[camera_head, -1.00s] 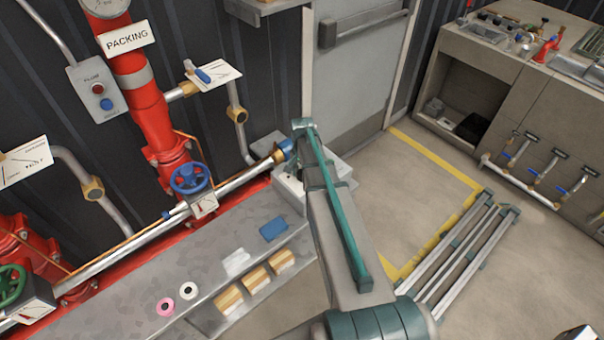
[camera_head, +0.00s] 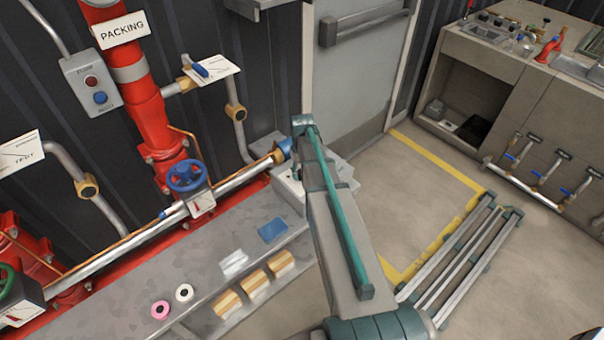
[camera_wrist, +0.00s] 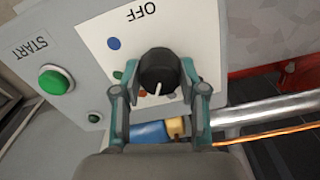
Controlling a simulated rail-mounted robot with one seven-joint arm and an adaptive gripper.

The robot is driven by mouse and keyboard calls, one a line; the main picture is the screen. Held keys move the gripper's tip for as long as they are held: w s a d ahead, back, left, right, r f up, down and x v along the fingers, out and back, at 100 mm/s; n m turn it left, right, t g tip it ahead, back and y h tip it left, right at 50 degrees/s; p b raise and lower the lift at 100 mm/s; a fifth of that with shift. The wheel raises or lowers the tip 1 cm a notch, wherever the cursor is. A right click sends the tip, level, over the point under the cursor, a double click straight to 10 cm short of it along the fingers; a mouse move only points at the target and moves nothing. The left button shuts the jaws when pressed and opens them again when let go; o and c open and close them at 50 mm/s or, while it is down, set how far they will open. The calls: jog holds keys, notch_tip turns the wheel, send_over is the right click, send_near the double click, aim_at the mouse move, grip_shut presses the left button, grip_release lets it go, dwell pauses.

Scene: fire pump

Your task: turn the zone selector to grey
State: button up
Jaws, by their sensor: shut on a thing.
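The zone selector is a round black knob (camera_wrist: 158,73) on a white plate (camera_wrist: 98,42) in the wrist view. Its white pointer line points down in that picture, toward my wrist. "OFF" shows upside down at the plate's top. A blue dot (camera_wrist: 113,43) and a green dot (camera_wrist: 118,75) lie left of the knob, and a reddish dot (camera_wrist: 141,94) below it. I see no grey dot; part of the plate is hidden by the knob and fingers. My gripper (camera_wrist: 161,77) is shut on the knob, one finger on each side. In the head view my arm hides the gripper.
A green START button (camera_wrist: 55,79) and a small green lamp (camera_wrist: 94,117) are left of the plate. A silver pipe (camera_wrist: 268,108) and a thin orange line run close to the right finger. In the head view a blue handwheel (camera_head: 186,175) stands left of my arm.

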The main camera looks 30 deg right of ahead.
jog(key=n+b, duration=0.1)
jog(key=n, duration=0.4)
jog(key=shift+n, duration=0.4)
dwell(0.3)
jog(key=o, duration=1.1)
jog(key=shift+o, duration=0.2)
jog(key=shift+r, duration=0.15)
notch_tip(320, 180, up, 12)
